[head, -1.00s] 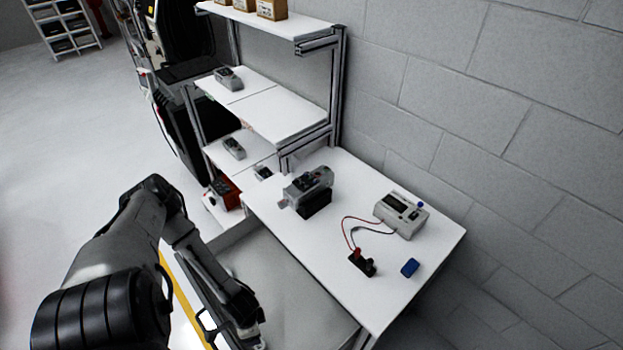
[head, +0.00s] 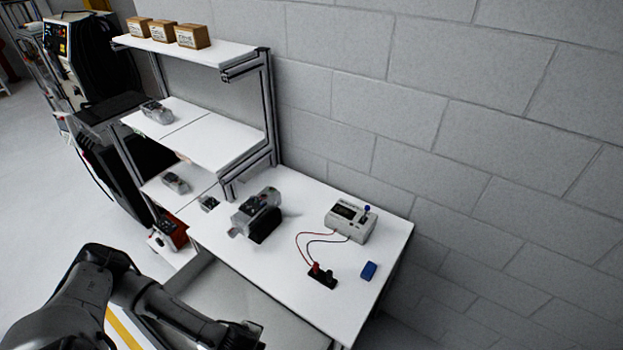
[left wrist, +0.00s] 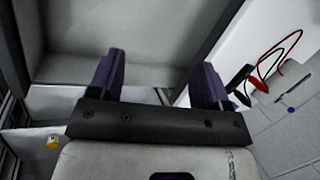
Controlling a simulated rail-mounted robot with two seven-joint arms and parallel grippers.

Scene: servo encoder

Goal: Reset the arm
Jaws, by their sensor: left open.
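My left arm comes in from the lower left in the head view. Its gripper end (head: 240,335) is at the bottom edge, in front of the white table (head: 385,262) and lower than its top. In the left wrist view the left gripper (left wrist: 160,80) shows two purple-grey fingers set wide apart, with nothing between them. A grey servo unit (head: 257,213) stands on a black block on the table. A white meter box (head: 351,219) with a blue knob is joined by red and black wires to a small black terminal block (head: 322,277). My right gripper is not in view.
A blue block (head: 369,271) lies near the table's right edge. A shelf rack (head: 213,146) at the left holds grey units and small cardboard boxes (head: 163,33). A grey block wall stands behind. The table's front right is mostly clear.

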